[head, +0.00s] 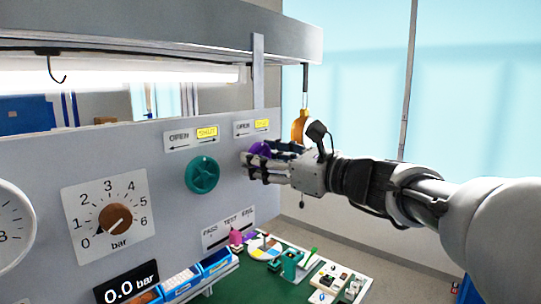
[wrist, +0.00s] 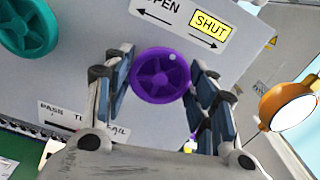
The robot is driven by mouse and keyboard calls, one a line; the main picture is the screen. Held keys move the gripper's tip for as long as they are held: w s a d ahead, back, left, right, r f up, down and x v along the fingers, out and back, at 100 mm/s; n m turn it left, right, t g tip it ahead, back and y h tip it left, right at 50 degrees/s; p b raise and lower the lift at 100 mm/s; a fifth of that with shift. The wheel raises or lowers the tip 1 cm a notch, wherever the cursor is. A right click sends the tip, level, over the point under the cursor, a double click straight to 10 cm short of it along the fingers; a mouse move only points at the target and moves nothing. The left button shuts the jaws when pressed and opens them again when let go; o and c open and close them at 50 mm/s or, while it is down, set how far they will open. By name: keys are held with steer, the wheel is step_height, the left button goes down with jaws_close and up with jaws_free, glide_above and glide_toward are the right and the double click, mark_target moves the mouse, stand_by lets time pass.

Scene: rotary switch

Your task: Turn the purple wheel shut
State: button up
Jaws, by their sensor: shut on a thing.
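The purple wheel (wrist: 161,75) is mounted on the grey panel, below an OPEN/SHUT label (wrist: 185,20) whose SHUT side is yellow. In the head view the purple wheel (head: 260,150) is partly hidden by my gripper. My gripper (wrist: 161,80) is around the wheel, with a finger on its left and right rim, and is shut on it. In the head view my gripper (head: 262,165) reaches in from the right. A small pale dot shows on the wheel's upper right in the wrist view.
A teal wheel (head: 202,175) is left of the purple one. A brown-knobbed bar dial (head: 106,217) is farther left. An orange lamp-like thing (wrist: 288,105) hangs at right. Below stand blue bins (head: 182,281) and small items on a green bench top.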

stand_by(0.3)
steer(key=o, duration=1)
steer(key=shift+o, duration=0.2)
steer(key=v, duration=1.2)
steer(key=shift+f, duration=0.1)
